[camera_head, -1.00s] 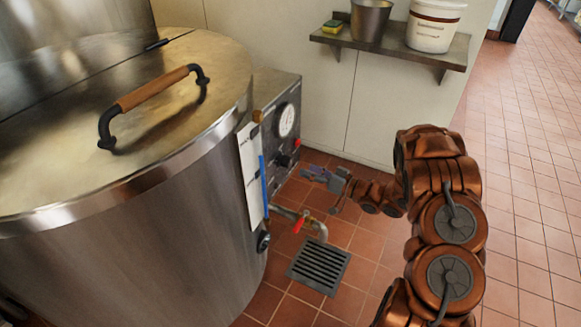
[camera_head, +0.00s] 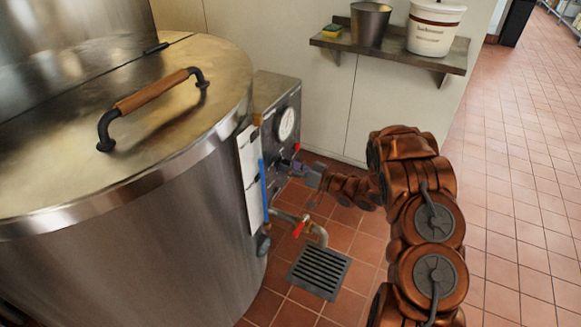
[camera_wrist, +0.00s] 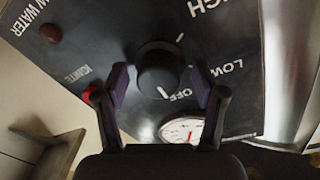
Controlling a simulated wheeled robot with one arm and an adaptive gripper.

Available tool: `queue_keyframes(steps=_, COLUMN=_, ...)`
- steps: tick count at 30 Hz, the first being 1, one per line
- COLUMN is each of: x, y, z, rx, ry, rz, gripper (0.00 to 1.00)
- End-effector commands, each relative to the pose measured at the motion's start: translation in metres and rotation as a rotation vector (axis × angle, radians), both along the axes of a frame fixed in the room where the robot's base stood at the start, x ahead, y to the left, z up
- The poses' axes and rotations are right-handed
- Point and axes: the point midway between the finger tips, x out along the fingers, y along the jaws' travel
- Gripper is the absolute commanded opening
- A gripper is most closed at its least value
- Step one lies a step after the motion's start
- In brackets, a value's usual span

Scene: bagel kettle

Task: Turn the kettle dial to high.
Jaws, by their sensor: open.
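The kettle (camera_head: 150,250) is a large steel drum at the left of the head view, with a control box (camera_head: 275,92) on its right side. In the wrist view, the black dial (camera_wrist: 160,70) sits on the dark panel (camera_wrist: 110,30) between my fingers. Its white pointer line is on the side of the OFF label. LOW and HIGH labels are to the right and upper right. My gripper (camera_wrist: 160,88) is open, with one finger on each side of the dial; I cannot tell if they touch it. In the head view, my gripper (camera_head: 297,168) is at the panel and hides the dial.
A round gauge (camera_head: 286,123) is above the dial on the box. A red-handled valve (camera_head: 299,228) and pipe stick out below, over a floor drain (camera_head: 319,272). A wall shelf (camera_head: 395,55) holds a bucket and a tub. The tiled floor at right is clear.

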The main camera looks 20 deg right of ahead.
Motion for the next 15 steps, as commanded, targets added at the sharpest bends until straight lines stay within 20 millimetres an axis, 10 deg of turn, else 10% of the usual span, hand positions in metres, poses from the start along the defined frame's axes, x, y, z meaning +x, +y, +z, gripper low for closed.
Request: queue_keyframes(steps=15, x=-0.0003, y=-0.0006, z=-0.0001, rx=0.000, ry=0.000, rz=-0.001, gripper=0.25)
